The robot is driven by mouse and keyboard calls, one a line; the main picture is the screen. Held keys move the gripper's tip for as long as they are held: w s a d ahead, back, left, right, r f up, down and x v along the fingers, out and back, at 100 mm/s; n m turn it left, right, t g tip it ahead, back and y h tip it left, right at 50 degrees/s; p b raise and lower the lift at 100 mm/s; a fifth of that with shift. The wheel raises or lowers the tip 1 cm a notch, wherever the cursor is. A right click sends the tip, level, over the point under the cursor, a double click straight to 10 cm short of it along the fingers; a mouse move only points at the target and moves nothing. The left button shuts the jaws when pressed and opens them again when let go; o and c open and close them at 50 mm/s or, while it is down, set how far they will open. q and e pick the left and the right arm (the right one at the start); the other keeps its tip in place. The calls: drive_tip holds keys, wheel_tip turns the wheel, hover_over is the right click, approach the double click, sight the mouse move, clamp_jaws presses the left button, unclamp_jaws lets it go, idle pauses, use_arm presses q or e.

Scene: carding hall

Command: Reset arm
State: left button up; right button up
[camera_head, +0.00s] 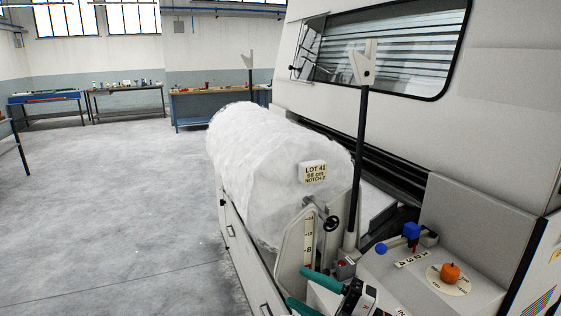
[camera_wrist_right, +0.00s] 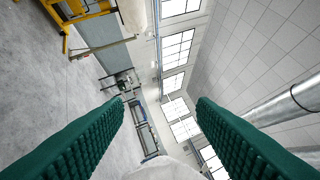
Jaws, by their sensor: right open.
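My right gripper (camera_head: 297,288) is at the bottom of the head view, in front of the machine's near end. Its two teal fingers are apart, with nothing seen between them. In the right wrist view its ribbed green fingers (camera_wrist_right: 160,100) are also wide apart, with only the hall behind. The control top at right carries a lever with a blue block (camera_head: 411,230) and a blue ball end (camera_head: 381,249), an orange knob (camera_head: 450,273) on a round dial, and a red button (camera_head: 345,265). My left gripper is not in view.
A large white fibre roll (camera_head: 265,165) with a lot label (camera_head: 314,172) lies along the machine. Beside the gripper stand an upright numbered scale plate (camera_head: 296,250), a black knob (camera_head: 331,223) and a tall black post (camera_head: 358,160). The floor at left is clear; workbenches (camera_head: 125,100) stand far back.

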drive_tip(key=w+d+f+m+t+h, duration=0.2)
drive_tip(key=d+f+m+t+h, duration=0.1)
drive_tip(key=d+m+t+h, duration=1.15)
drive_tip(key=s+f+m+g+h, duration=0.4)
drive_tip(key=f+m+g+h, duration=0.1)
drive_tip(key=f+m+g, duration=0.35)
drive_tip(key=s+d+f+m+g+y, duration=0.1)
drive_tip(key=s+f+g, duration=0.6)
drive_tip(key=s, duration=0.4)
drive_tip(key=s+f+m+g, duration=0.1)
drive_tip(key=s+f+g, duration=0.4)
drive_tip(key=s+f, duration=0.5)
wheel_tip(320, 180, down, 25)
drive_tip(key=s+g, duration=0.1)
drive_tip(key=s, duration=0.1)
drive_tip(key=s+d+f+g, duration=0.1)
drive_tip(key=s+d+f, duration=0.2)
drive_tip(key=s+f, duration=1.2)
drive_tip(key=shift+s+f, duration=0.15)
drive_tip(key=shift+s, duration=0.4)
